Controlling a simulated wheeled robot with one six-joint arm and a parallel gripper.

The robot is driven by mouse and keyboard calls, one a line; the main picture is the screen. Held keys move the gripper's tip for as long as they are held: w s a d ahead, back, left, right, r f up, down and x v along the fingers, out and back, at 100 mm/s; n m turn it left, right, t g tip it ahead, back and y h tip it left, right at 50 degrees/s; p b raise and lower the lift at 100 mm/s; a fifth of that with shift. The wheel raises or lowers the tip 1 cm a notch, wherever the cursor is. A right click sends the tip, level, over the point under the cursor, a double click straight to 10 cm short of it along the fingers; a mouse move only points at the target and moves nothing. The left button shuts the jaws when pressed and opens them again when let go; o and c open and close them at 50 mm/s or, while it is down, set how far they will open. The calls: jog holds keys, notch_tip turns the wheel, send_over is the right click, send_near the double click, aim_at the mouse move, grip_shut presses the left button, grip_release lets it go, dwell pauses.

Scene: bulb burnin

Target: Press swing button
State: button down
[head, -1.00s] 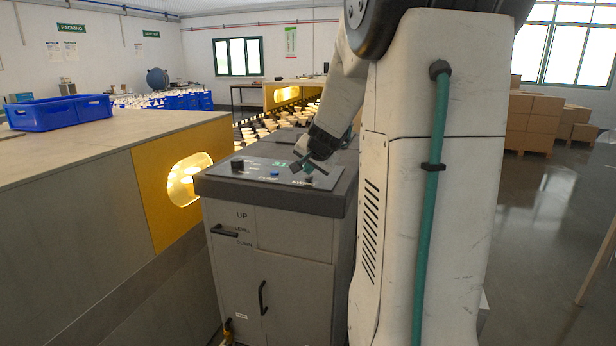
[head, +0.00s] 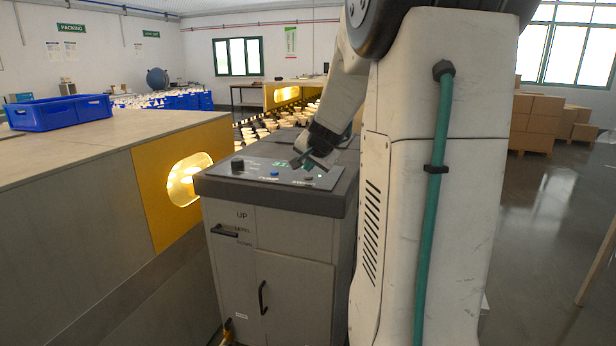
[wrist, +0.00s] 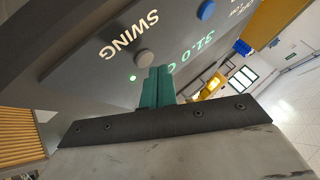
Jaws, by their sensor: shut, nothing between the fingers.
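The swing button (wrist: 144,59) is a round grey cap next to the printed word SWING in the wrist view. A small green light (wrist: 133,78) glows beside it. In the head view, the button (head: 309,179) is small, near the front right of the control panel (head: 254,180). My gripper (wrist: 157,72) has teal fingers held together with nothing between them. In the wrist view its tips appear close to the button's edge and overlap the panel; I cannot tell if they touch. In the head view the gripper (head: 296,161) is over the panel, behind the button.
A blue button (head: 275,174), a dark knob (head: 237,164) and a green display reading about 31.0 C (wrist: 192,50) share the panel. The grey cabinet (head: 290,270) stands beside a yellow-ended housing (head: 160,205). A conveyor with bulbs (head: 262,127) runs behind.

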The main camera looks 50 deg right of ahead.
aim_at(310, 178)
jog(key=shift+r, duration=3)
jog(key=shift+a, duration=0.1)
